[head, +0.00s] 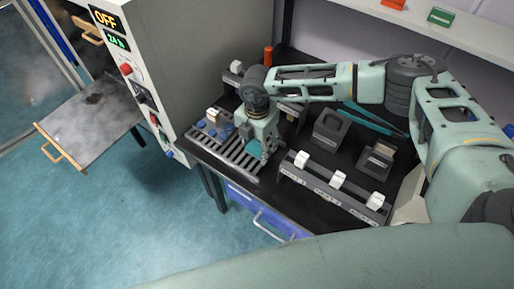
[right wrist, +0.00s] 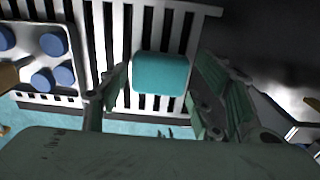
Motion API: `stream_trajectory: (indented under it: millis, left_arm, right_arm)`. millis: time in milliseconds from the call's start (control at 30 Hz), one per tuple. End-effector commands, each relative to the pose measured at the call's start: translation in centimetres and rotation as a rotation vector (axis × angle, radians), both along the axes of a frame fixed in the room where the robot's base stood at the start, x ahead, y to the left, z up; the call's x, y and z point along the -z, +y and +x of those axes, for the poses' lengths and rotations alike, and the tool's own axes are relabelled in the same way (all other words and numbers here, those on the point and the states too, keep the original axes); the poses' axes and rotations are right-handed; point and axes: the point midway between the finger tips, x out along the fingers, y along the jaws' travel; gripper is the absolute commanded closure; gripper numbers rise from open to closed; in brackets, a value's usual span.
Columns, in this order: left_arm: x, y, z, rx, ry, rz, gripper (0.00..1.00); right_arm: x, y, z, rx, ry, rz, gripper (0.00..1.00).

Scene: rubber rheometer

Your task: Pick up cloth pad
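The cloth pad (right wrist: 160,73) is a small teal, rounded square lying on the slatted metal rack (right wrist: 98,30) in the right wrist view. My right gripper (right wrist: 162,92) is open, with one finger on each side of the pad. Small gaps seem to show between the fingers and the pad's edges. In the head view, my right gripper (head: 258,143) points down over the right part of the rack (head: 212,155), and a bit of teal shows at its fingertips. My left gripper is not in view.
A metal tray with blue round pieces (right wrist: 45,75) lies on the left of the rack. A black holder with white blocks (head: 338,178) stands right of my gripper on the dark table. The grey machine (head: 195,60) rises at the left, and a shelf (head: 470,35) hangs behind.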

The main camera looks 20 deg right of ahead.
Motion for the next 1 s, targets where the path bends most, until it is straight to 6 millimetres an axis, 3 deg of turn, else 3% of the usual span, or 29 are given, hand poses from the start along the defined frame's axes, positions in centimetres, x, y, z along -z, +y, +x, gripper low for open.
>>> stream_trajectory:
  millis: [267,567,1000]
  left_arm:
    - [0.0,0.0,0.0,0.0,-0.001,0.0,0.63]
    - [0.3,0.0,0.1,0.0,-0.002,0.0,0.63]
    - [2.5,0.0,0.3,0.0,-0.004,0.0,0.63]
  right_arm:
    - [0.0,0.0,0.0,0.0,0.0,0.0,0.68]
    - [-0.7,0.0,0.1,0.0,-0.001,0.0,0.68]
    - [-8.5,0.0,0.1,0.001,-0.004,0.0,0.68]
